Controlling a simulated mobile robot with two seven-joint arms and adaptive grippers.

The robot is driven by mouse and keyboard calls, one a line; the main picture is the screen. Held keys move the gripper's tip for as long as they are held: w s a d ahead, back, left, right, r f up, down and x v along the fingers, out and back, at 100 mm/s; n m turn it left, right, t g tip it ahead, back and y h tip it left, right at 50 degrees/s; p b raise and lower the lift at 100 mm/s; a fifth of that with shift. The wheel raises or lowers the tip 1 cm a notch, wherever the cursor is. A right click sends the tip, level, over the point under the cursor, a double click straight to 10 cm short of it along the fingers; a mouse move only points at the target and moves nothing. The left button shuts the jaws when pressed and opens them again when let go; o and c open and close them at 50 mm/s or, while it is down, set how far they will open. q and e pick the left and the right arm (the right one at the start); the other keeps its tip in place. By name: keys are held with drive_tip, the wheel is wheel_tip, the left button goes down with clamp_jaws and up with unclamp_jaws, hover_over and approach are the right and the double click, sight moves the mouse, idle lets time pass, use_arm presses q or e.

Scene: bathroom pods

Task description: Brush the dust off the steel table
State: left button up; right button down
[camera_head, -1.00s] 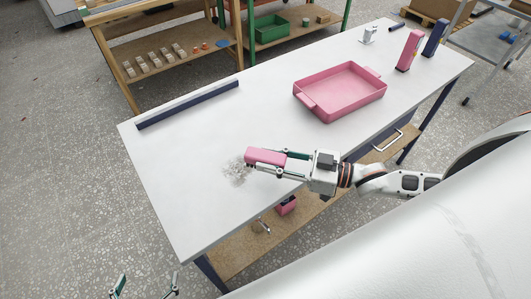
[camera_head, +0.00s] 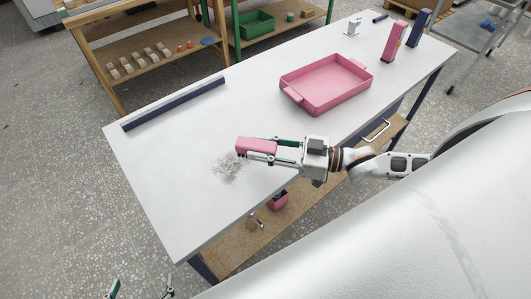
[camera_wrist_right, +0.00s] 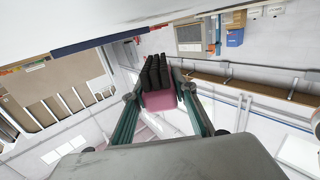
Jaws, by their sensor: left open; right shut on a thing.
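The steel table (camera_head: 190,215) is a long pale top running from lower left to upper right. A grey patch of dust (camera_head: 226,167) lies towards its near left part. My right gripper (camera_head: 250,150) is shut on a pink brush (camera_head: 257,145) just right of and above the dust in the head view; contact with the tabletop cannot be told. In the right wrist view the pink brush (camera_wrist_right: 165,99) sits between the fingers, with dark bristles (camera_wrist_right: 155,72) beyond it. My left gripper (camera_head: 140,289) is open and empty at the bottom left edge, off the table.
A pink tray (camera_head: 318,105) stands mid-table. A dark blue bar (camera_head: 175,104) lies along the far left edge. Pink (camera_head: 393,42) and blue (camera_head: 417,29) upright items stand at the far right end. A wooden shelf (camera_head: 150,65) is behind.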

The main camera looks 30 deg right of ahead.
drive_tip(key=shift+w+a+r, duration=0.1)
drive_tip(key=shift+w+a, duration=0.15)
drive_tip(key=shift+w, duration=0.95)
drive_tip(key=shift+w+a+r, duration=0.1)
drive_tip(key=shift+w+a, duration=0.1)
drive_tip(key=shift+w, duration=0.95)
drive_tip(key=w, duration=0.2)
drive_tip(key=w+a, duration=0.1)
drive_tip(key=w, duration=0.1)
drive_tip(key=shift+w+b, duration=0.15)
drive_tip(key=shift+b, duration=0.2)
drive_tip(key=shift+w+a, duration=0.1)
drive_tip(key=shift+w, duration=0.2)
drive_tip(key=shift+s, duration=0.1)
drive_tip(key=shift+f, duration=0.1)
wheel_tip(320, 180, up, 6)
drive_tip(key=p, duration=0.1)
